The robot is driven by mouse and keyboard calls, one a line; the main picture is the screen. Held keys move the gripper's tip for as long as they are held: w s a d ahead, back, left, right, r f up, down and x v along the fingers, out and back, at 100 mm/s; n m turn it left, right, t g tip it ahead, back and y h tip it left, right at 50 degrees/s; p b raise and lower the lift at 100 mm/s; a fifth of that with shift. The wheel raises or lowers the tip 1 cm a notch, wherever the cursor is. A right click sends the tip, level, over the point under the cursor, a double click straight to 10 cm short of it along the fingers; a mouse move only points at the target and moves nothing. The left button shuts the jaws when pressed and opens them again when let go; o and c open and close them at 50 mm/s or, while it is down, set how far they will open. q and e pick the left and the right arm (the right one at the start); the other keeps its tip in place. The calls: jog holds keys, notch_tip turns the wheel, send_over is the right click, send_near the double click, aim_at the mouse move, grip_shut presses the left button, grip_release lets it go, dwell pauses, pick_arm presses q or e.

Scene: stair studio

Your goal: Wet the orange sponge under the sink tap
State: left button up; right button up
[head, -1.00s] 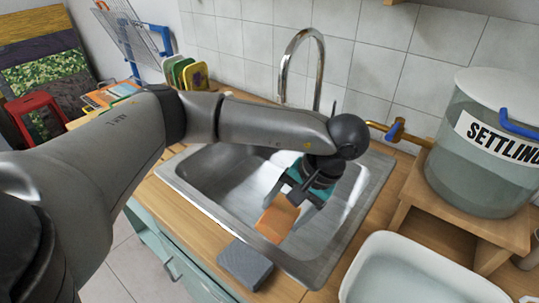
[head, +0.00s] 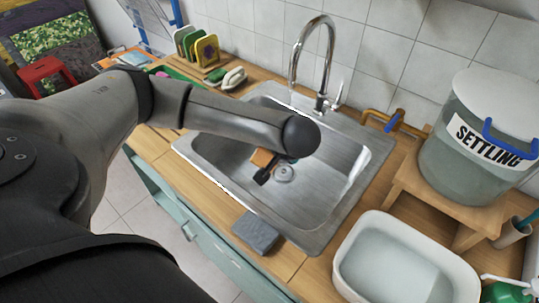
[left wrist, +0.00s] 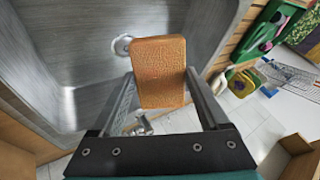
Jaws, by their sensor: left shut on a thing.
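The orange sponge (head: 262,158) is mostly hidden behind my left forearm in the head view. It shows whole in the left wrist view (left wrist: 160,72). My left gripper (left wrist: 162,90) is shut on the sponge, with one finger on each side, and holds it over the steel sink basin (head: 335,165). In the head view the gripper is largely covered by my arm. The chrome tap (head: 327,75) arches up at the back of the sink, with its lever at the base. The sponge appears in front of the spout, not under it. No water stream is visible. My right gripper is out of view.
A grey block (head: 255,232) lies on the front counter edge. A white tub (head: 352,262) of water and the SETTLING tank (head: 455,165) on a wooden stand are at the right. A brass pipe with a blue valve (head: 392,123) runs beside the sink. Coloured pads (head: 206,50) stand back left.

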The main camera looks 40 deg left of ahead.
pick_arm(q)
jog(key=w+a+f+b, duration=0.2)
jog(key=w+a+b, duration=0.1)
jog(key=w+b, duration=0.5)
jog(key=shift+w+a+f, duration=0.15)
jog(key=shift+w+f, duration=0.05)
jog(key=shift+w, duration=1.55)
jog(key=shift+s+d+r+p, duration=0.1)
jog(key=shift+s+d+p, duration=0.2)
jog(key=shift+s+p, duration=0.7)
jog(key=shift+s+d+f+p, duration=0.1)
jog(key=shift+s+d+p, duration=0.4)
jog(key=shift+s, duration=0.75)
jog(key=shift+s+d+r+p, duration=0.1)
jog(key=shift+s+d+p, duration=0.05)
jog(key=shift+s+p, duration=0.95)
jog(key=shift+s+d, duration=0.15)
jog(key=shift+s, duration=0.35)
